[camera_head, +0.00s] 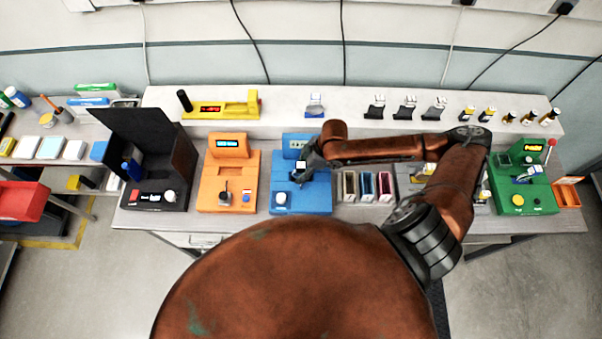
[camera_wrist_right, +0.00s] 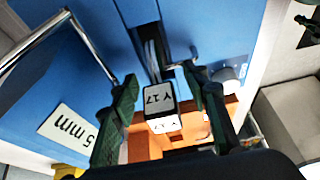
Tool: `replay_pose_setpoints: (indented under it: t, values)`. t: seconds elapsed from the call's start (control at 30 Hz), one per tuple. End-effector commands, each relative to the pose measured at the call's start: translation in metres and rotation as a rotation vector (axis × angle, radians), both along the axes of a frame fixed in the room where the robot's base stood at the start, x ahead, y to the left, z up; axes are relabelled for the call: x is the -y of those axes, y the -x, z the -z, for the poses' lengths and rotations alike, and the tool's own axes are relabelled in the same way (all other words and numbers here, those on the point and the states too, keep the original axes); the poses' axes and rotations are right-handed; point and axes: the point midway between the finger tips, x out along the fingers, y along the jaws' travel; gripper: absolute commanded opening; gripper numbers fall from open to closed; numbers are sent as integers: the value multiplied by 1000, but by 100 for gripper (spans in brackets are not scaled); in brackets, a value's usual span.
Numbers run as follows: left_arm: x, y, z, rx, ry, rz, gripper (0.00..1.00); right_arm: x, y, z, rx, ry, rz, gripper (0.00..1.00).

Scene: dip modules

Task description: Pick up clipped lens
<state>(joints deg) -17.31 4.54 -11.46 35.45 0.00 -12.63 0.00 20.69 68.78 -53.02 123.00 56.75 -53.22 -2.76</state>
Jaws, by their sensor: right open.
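A small black-edged clip piece with white faces marked "V 17" (camera_wrist_right: 160,107), seemingly the clipped lens, is at the slot of the blue machine (camera_head: 300,201). In the head view its white top (camera_head: 300,165) shows beside my right gripper (camera_head: 301,174). In the right wrist view my right gripper (camera_wrist_right: 161,82) is open, with one dark finger on each side of the piece and gaps visible. The glass of the lens cannot be made out. My left gripper is not in view.
An orange machine (camera_head: 222,190) stands left of the blue one. Three small bins (camera_head: 367,186) stand to its right. A metal bar (camera_wrist_right: 90,45) rises beside the left finger in the wrist view. More clipped pieces (camera_head: 407,107) stand on the back shelf.

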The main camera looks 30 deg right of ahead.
Motion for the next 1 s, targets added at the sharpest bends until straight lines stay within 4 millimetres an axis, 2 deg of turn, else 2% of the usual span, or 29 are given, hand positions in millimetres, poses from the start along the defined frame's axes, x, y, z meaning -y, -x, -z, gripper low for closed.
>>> replay_pose_setpoints:
  t: [0.2, 0.8, 1.0]
  values:
    - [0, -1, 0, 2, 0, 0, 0, 0, 0, 1, 0, 1, 0, 41]
    - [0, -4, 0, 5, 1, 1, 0, 0, 0, 0, 1, 1, -1, 0]
    - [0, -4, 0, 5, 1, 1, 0, 0, -1, 0, 1, 1, -1, 0]
